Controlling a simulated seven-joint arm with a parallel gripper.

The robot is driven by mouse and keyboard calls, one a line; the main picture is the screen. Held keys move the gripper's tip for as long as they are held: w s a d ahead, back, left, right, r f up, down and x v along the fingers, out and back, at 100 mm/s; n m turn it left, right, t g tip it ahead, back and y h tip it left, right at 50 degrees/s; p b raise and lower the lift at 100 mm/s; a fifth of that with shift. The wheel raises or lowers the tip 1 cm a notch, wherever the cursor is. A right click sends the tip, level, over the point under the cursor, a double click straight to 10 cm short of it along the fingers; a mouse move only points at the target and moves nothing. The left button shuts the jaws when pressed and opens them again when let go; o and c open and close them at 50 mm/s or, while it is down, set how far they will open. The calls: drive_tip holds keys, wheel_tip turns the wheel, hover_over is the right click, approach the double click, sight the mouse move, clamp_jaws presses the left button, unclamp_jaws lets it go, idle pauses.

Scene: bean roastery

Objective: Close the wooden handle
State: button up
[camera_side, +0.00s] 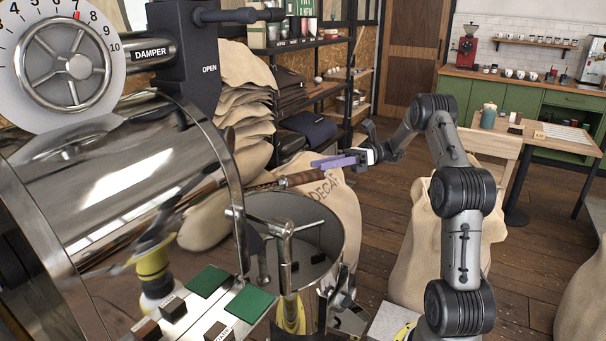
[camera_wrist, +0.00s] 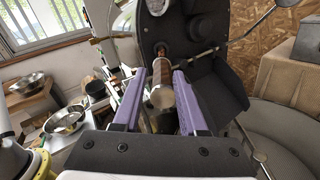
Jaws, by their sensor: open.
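The wooden handle (camera_side: 300,178) is a brown bar sticking out from the front of the shiny roaster drum (camera_side: 120,190), above the round steel bin. In the wrist view the wooden handle (camera_wrist: 162,72) shows nearly end-on, with a pale rounded end toward me. My gripper (camera_side: 332,162) has purple fingers and is open at the handle's outer end, slightly above it in the side view. In the wrist view the two fingers lie left and right of the handle, with gaps visible; I cannot tell whether either touches it.
The steel bin (camera_side: 330,262) with a stirring arm (camera_side: 284,228) stands below the handle. A sack marked DECAF (camera_side: 340,205) is behind it. A black damper housing (camera_side: 190,55) and dial (camera_side: 62,65) are at upper left. The wooden floor at right is partly open.

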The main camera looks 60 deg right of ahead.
wheel_tip(320, 180, up, 14)
drive_tip(key=shift+r, duration=0.1)
clamp_jaws()
drive_tip(key=s+d+n+g+h, duration=0.3)
drive_tip(key=s+d+g+h, duration=0.2)
drive_tip(key=d+g+h, duration=0.45)
drive_tip(key=w+a+f+t+h, duration=0.1)
drive_tip(key=w+a+f, duration=0.1)
drive_tip(key=a+f, duration=0.2)
drive_tip(key=w+a+f+t+h, duration=0.1)
drive_tip(key=a+f, duration=0.3)
drive_tip(key=f, duration=0.6)
drive_tip(key=shift+w+f, duration=0.2)
drive_tip(key=shift+w, duration=0.35)
